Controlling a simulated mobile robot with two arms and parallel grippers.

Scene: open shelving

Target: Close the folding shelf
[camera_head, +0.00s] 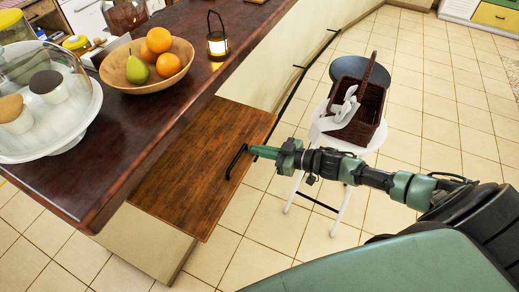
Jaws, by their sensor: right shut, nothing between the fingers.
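The folding shelf (190,160) is a brown wooden board at the side of the dark counter (150,120), below its top. Its surface lies about level, and its outer edge carries a black bar handle (236,162). My right gripper (254,151) reaches in from the right, shut and empty, with its tip close to the handle. I cannot tell whether it touches the handle. My left gripper does not show.
On the counter are a fruit bowl (148,76), a lantern (217,47) and a glass-domed white tray (75,131). A stool (378,137) with a dark wicker basket (371,101) stands behind my right arm. Tiled floor lies open around them.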

